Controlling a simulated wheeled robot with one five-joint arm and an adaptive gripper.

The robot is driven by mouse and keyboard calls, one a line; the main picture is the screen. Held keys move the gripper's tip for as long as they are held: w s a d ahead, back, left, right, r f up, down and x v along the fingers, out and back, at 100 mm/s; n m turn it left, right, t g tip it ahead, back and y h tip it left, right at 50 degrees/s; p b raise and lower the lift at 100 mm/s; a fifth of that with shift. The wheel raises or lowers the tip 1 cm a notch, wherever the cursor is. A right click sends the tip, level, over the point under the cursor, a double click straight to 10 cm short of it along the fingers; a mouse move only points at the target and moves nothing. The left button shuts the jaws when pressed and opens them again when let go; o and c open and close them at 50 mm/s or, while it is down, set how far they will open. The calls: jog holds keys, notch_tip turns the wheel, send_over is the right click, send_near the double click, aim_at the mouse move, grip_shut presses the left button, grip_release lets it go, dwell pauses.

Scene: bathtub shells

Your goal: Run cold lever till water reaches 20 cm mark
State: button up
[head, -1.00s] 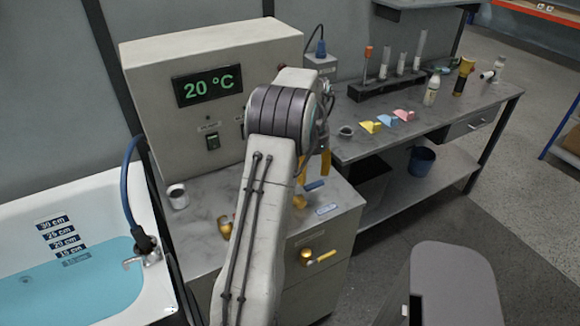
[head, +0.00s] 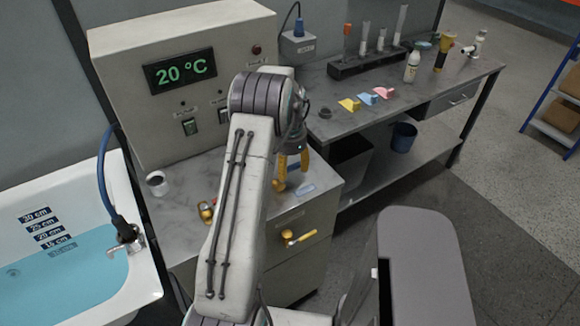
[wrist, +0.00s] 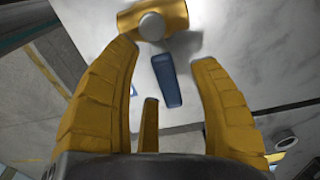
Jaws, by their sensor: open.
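The white bathtub (head: 140,285) is at the left in the head view, holding light blue water (head: 65,280). The water surface lies at about the 15 cm label (head: 56,244); the 20 cm label (head: 48,235) is above it. My gripper (head: 290,178) is open over the counter and points down. In the wrist view the blue lever (wrist: 167,82), on a brass valve body (wrist: 155,18), shows between the spread fingers of my gripper (wrist: 164,55). I see no clear contact. In the head view my gripper hides most of that lever.
A control box (head: 200,75) reading 20 °C stands behind the counter. Another brass valve (head: 207,211) is left of my gripper, partly behind my arm. The bench (head: 440,100) at right carries bottles and test tubes.

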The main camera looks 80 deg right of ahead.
jog(key=shift+f, duration=0.1)
grip_shut()
dwell(0.7)
